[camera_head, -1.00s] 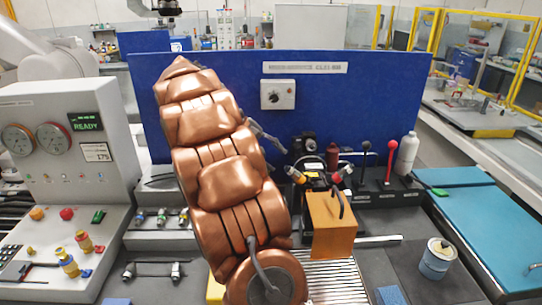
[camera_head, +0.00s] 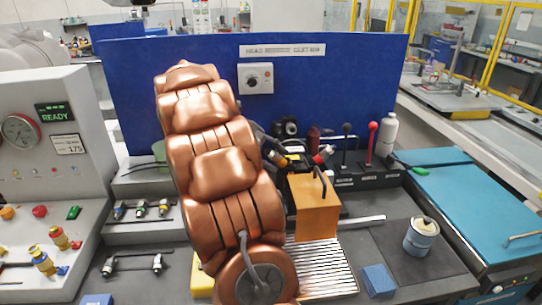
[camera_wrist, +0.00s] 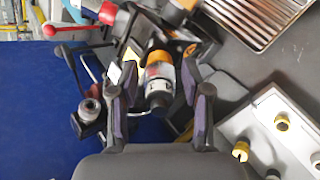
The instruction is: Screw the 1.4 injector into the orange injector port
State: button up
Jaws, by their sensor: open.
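In the wrist view my gripper (camera_wrist: 160,108) is open. Its two dark fingers stand on either side of a grey and white cylindrical fitting with a dark end (camera_wrist: 158,82), which looks like an injector. An orange collar (camera_wrist: 160,57), apparently the orange port, adjoins its far end. I cannot read a size mark, nor tell whether the fitting is fully seated. A second grey cylindrical fitting (camera_wrist: 90,104) lies outside the left finger. In the head view, my arm hides much of my gripper.
An orange block (camera_head: 314,208) stands beside the work spot, with a ribbed metal tray (camera_head: 322,272) in front. Levers, one with a red knob (camera_head: 373,127), and a white bottle (camera_head: 388,135) stand behind right. A can (camera_head: 421,238) and a blue block (camera_head: 378,280) are at the right.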

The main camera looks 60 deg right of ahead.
jog(key=shift+r, duration=0.1)
dwell(0.3)
jog(key=shift+v, duration=0.8)
jog(key=shift+n+p, duration=2.1)
jog(key=shift+p, duration=1.8)
jog(key=n, duration=0.5)
jog(key=shift+n, duration=1.5)
jog(key=shift+n, duration=1.1)
jog(key=n, duration=0.9)
jog(key=shift+n, duration=0.4)
